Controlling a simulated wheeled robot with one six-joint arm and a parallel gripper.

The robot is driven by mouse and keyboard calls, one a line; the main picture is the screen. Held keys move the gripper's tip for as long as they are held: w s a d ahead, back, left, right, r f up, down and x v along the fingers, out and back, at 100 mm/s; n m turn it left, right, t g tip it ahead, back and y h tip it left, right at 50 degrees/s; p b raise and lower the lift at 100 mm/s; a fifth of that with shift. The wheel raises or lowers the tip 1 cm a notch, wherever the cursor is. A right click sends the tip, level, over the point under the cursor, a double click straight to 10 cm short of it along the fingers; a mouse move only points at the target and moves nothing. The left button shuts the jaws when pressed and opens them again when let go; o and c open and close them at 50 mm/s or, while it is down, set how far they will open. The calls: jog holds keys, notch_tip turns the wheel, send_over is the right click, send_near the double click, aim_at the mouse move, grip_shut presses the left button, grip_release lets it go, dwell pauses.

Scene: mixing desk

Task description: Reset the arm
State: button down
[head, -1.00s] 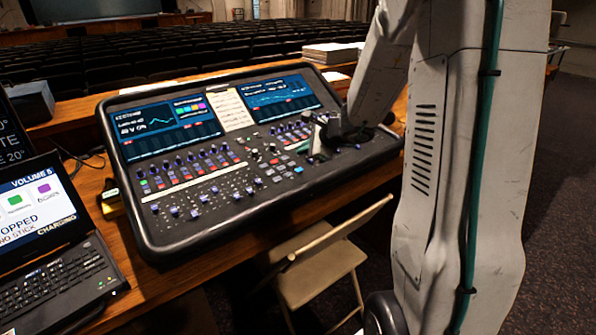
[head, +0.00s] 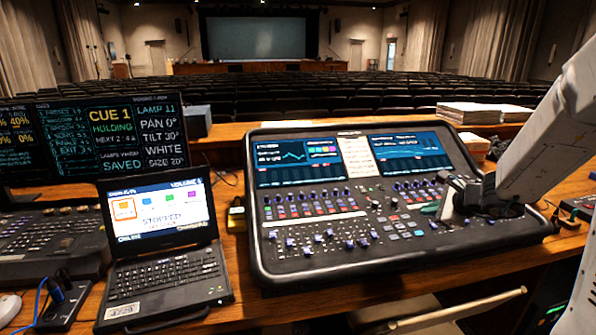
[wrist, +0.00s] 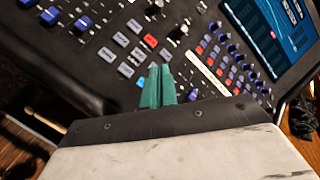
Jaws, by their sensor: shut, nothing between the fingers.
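My gripper (wrist: 157,87) shows in the wrist view as two green fingers pressed together, with nothing between them. It is over the lower button area of the mixing console (wrist: 85,62), close to grey, red and blue buttons; I cannot tell whether it touches them. In the head view my gripper (head: 432,209) is small, at the right part of the console (head: 300,268), below its right screen. My white arm reaches down to it from the right edge and hides some of the console's right side.
A laptop (head: 165,283) stands left of the console, with a lighting screen (head: 92,138) behind it. Paper stacks (head: 468,113) lie behind the console at the right. A wooden chair (head: 430,318) is at the desk's front edge. Seat rows lie beyond.

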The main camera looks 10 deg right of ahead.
jog(key=s+a+n, duration=0.1)
jog(key=s+a+f+n+g+y, duration=0.1)
jog(key=a, duration=0.1)
jog(key=shift+s+a+n+y, duration=0.2)
jog(key=shift+n+y, duration=0.1)
jog(key=shift+n, duration=0.1)
jog(key=s+a+r+n+g+y, duration=0.1)
jog(key=s+a+r+n+g, duration=0.15)
jog(key=s+a+n, duration=0.4)
jog(key=s+a+r+n+g+y, duration=0.1)
jog(key=s+a+r+n+g, duration=0.1)
jog(key=s+a+n+g, duration=0.4)
jog(key=s+a+r+n+h, duration=0.1)
jog(key=s+r+n+h, duration=0.2)
jog(key=s, duration=0.6)
jog(key=s+a+r+n+h, duration=0.2)
jog(key=s+n, duration=0.3)
jog(key=s, duration=0.4)
jog(key=shift+s+a+r+t+h, duration=0.25)
jog(key=shift+s+r+t+h, duration=0.15)
jog(key=shift+h, duration=0.2)
